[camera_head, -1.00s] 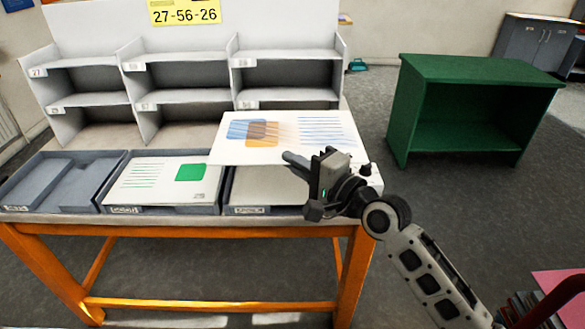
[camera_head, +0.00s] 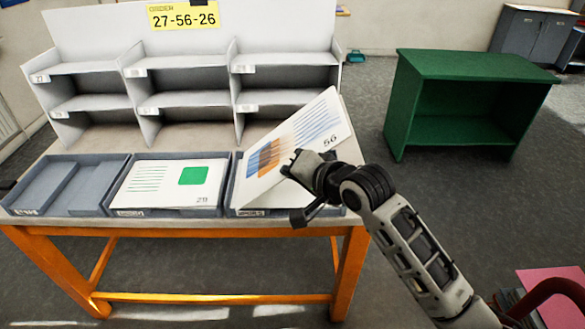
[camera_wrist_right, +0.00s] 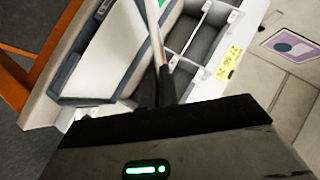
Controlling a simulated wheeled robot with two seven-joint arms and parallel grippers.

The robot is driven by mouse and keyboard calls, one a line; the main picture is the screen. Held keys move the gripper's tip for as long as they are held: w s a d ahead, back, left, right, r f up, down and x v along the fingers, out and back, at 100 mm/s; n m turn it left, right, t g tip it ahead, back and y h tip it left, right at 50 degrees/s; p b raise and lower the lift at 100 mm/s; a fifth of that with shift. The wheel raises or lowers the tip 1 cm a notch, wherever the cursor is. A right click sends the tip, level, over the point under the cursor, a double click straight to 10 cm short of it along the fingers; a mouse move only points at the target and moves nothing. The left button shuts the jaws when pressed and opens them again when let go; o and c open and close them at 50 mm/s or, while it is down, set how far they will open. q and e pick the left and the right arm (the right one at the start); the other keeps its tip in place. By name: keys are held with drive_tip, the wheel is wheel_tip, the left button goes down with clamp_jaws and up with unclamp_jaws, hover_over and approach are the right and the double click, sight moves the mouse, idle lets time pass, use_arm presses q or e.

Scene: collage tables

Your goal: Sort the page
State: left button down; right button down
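My right gripper (camera_head: 294,165) is shut on the near right edge of a white page (camera_head: 303,121) with blue and orange print and the number 56. The page is tilted above the right tray (camera_head: 234,180) and hides most of it. In the right wrist view the dark fingers (camera_wrist_right: 165,82) pinch the page, seen nearly edge-on. A page with a green square (camera_head: 172,184) lies in the middle tray (camera_head: 126,211). The left tray (camera_head: 67,186) holds no page that I can see. A white sorting rack (camera_head: 190,103) stands behind; its visible compartments look empty. My left gripper is not in view.
A yellow order sign (camera_head: 184,15) reading 27-56-26 is on the rack's back panel. The orange-framed table (camera_head: 190,233) carries rack and trays. A green shelf unit (camera_head: 470,66) stands on the floor to the right, with clear floor between it and the table.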

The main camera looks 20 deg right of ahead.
drive_tip(key=shift+h, duration=0.3)
drive_tip(key=shift+n, duration=0.3)
drive_tip(key=shift+r+n+g+h, duration=0.15)
drive_tip(key=shift+n+g+h, duration=0.15)
drive_tip(key=shift+g+h, duration=0.25)
drive_tip(key=shift+a+n+g+h, duration=0.1)
drive_tip(key=shift+n+g+h, duration=0.35)
drive_tip(key=shift+n+h, duration=0.6)
drive_tip(key=n+g+h, duration=0.1)
drive_tip(key=h, duration=0.2)
drive_tip(key=n+h, duration=0.1)
drive_tip(key=h, duration=0.2)
drive_tip(key=shift+n+g, duration=0.3)
drive_tip(key=shift+n, duration=0.05)
drive_tip(key=n+h, duration=0.2)
drive_tip(key=h, duration=0.1)
drive_tip(key=shift+h, duration=0.6)
